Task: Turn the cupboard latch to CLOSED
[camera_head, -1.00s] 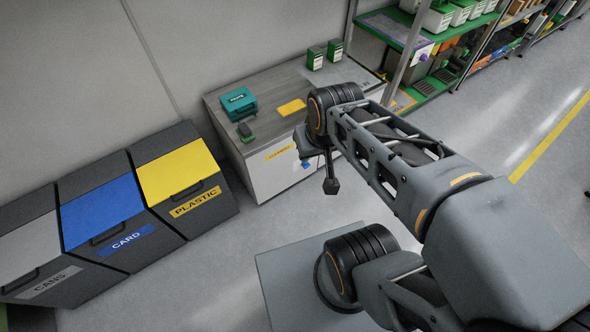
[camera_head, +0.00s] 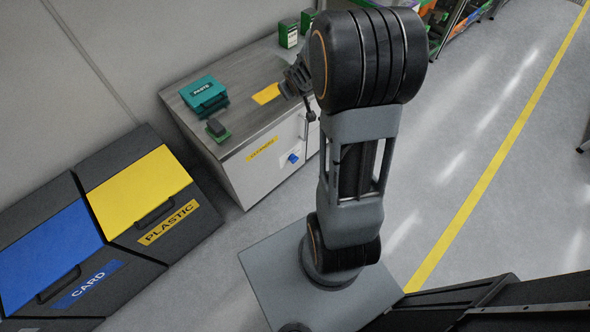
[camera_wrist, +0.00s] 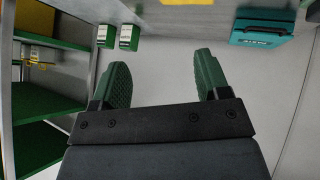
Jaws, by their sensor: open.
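The cupboard (camera_head: 240,184) has a white front and a grey wood-look top. Its blue latch (camera_head: 293,158) is a small knob on the front, right of a yellow label (camera_head: 262,148). The latch is too small to read its setting, and I cannot make it out in the wrist view. My gripper (camera_wrist: 163,80) shows two green fingers spread apart with nothing between them. In the head view the end of my arm is near the cupboard's top right edge, apart from the latch and partly hidden by my arm.
A teal case (camera_head: 205,93), a small green-and-dark item (camera_head: 217,130), a yellow card (camera_head: 266,94) and green boxes (camera_head: 289,33) are on the cupboard top. Yellow (camera_head: 140,190) and blue (camera_head: 45,257) bins stand left. Green shelving (camera_wrist: 45,110) shows in the wrist view. Floor before the cupboard is clear.

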